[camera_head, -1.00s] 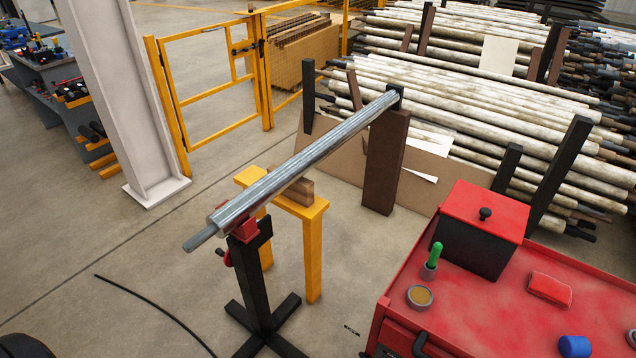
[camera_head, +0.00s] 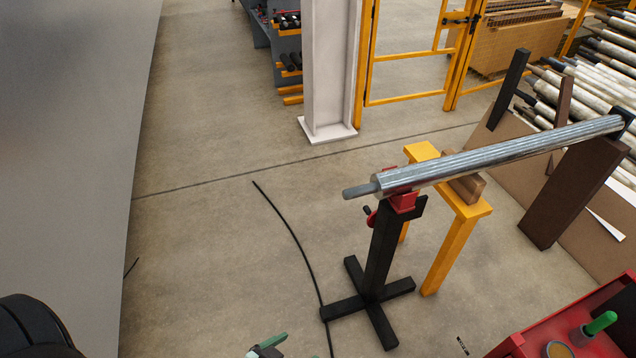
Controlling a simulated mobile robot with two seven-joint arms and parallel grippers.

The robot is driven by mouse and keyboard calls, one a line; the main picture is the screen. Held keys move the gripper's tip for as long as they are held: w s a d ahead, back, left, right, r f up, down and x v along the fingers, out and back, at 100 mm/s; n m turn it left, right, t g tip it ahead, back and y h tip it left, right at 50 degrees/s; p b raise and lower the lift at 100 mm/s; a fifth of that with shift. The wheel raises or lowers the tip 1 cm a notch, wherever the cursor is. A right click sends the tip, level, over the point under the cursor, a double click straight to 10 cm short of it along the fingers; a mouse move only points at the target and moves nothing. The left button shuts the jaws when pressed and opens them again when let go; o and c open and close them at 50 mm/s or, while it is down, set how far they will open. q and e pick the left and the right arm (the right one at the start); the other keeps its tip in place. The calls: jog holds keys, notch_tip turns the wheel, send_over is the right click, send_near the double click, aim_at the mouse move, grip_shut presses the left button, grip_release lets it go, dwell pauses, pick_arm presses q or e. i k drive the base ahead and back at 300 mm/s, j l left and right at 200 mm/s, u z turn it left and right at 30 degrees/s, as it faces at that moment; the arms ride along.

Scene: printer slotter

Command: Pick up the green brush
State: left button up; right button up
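The green brush (camera_head: 600,323) stands in a small grey cup (camera_head: 582,336) at the lower right corner, on the red cart top (camera_head: 530,334). Its green handle points up and leans to the right. Its lower end is hidden in the cup. I cannot clearly make out either of my grippers. A small grey-green and black piece (camera_head: 268,345) shows at the bottom edge, cut off by the frame, and I cannot tell what it is.
A long metal roller (camera_head: 500,155) rests on a black stand (camera_head: 380,250), a yellow trestle (camera_head: 450,245) and a brown post (camera_head: 575,190). A black cable (camera_head: 290,230) lies on the floor. A grey surface (camera_head: 70,150) fills the left side. Open floor lies between.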

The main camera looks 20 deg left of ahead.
aim_at(608, 317)
jog(key=z, duration=1.2)
